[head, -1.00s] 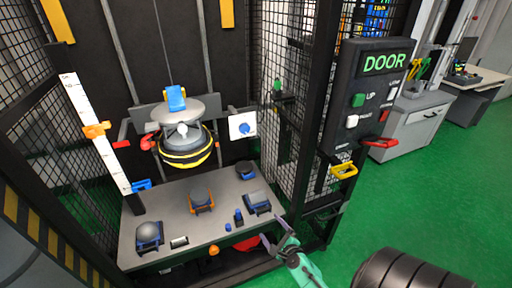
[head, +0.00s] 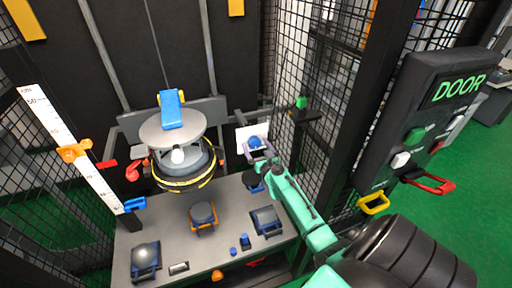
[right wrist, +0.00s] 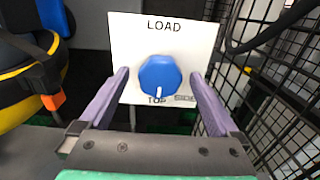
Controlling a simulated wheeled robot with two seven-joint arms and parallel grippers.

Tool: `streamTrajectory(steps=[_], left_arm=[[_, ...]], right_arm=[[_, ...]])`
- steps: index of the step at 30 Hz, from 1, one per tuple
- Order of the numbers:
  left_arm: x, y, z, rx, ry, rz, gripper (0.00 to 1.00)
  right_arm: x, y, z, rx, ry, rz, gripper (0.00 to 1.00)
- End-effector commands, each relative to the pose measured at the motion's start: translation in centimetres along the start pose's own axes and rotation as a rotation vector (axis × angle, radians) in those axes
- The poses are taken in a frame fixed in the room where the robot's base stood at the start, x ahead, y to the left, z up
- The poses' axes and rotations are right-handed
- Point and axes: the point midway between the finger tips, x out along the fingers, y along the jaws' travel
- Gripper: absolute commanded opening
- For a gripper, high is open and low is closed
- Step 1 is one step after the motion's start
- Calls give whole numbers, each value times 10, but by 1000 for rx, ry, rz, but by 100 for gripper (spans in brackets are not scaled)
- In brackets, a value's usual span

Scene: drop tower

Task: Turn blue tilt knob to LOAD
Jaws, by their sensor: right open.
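The blue tilt knob (right wrist: 160,76) sits on a white plate (right wrist: 125,35) marked LOAD at the top, TOP at the bottom and SIDE at the lower right. Its white pointer line points down toward TOP. My right gripper (right wrist: 158,85) is open, its purple fingers on either side of the knob in the right wrist view; I cannot tell whether they touch it. In the head view the right gripper (head: 260,150) reaches over the table to the knob (head: 254,143) and partly covers the plate (head: 247,132). My left gripper is not in view.
Left of the knob hangs the grey carriage with a yellow-black ring (head: 190,183). Black mesh (head: 320,70) stands close on the right. The table (head: 175,225) holds several small fixtures. The DOOR panel (head: 425,110) is at the right.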

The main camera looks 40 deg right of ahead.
Motion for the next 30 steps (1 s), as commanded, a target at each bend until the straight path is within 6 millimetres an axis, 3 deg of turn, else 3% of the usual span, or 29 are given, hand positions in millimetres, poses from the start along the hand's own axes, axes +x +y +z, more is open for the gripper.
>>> streamTrajectory(steps=[6,8,13,23,30], left_arm=[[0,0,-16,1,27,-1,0],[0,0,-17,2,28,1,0],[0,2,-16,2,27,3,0],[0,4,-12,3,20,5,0],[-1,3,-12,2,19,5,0]], right_arm=[[1,0,0,0,1,1,97],[1,0,0,0,1,1,78],[1,0,0,-1,1,1,13],[0,0,0,-35,1,1,11],[0,1,-1,-154,2,0,11]])
